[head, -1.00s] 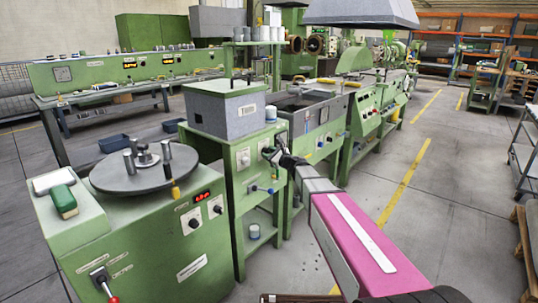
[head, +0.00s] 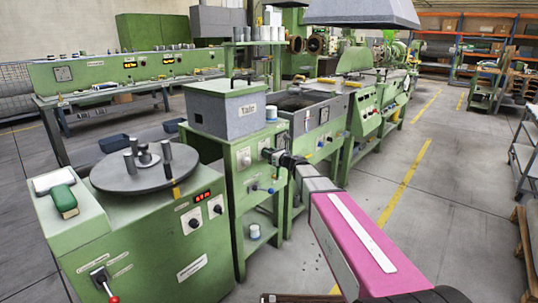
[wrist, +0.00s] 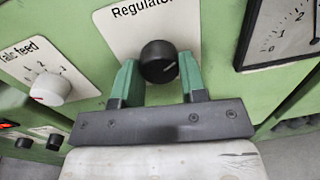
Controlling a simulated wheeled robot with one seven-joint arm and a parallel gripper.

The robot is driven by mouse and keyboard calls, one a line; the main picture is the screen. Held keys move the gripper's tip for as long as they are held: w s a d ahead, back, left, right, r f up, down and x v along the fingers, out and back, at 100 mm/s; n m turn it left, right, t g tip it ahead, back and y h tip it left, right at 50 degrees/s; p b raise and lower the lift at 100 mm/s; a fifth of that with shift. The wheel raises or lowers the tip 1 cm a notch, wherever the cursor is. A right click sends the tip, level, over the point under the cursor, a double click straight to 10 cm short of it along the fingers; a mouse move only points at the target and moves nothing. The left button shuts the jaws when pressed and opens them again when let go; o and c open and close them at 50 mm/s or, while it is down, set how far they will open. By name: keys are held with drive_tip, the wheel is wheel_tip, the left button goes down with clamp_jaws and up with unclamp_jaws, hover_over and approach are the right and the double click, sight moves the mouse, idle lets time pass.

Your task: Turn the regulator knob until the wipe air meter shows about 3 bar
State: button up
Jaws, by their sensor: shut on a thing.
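The regulator knob (wrist: 159,60) is black and round, with a pale pointer line, on a white plate lettered "Regulator" in the wrist view. My gripper (wrist: 158,75) is shut on it, one green finger on each side. In the head view my gripper (head: 268,155) is at the front of the green machine, and it hides the knob. A square meter (wrist: 283,32) with a dark frame is at the upper right of the wrist view. Its scale shows 0, 1 and 2; it is cut off by the picture edge, and I cannot read its needle.
A white talc feed knob (wrist: 50,88) is left of the regulator. The grey talc box (head: 226,110) stands on top of the machine. A green cabinet with a round turntable (head: 145,172) stands at the front left. The floor to the right is open, with yellow lines.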

drive_tip(key=o, duration=0.9)
drive_tip(key=v, duration=1)
drive_tip(key=shift+s+d, duration=0.25)
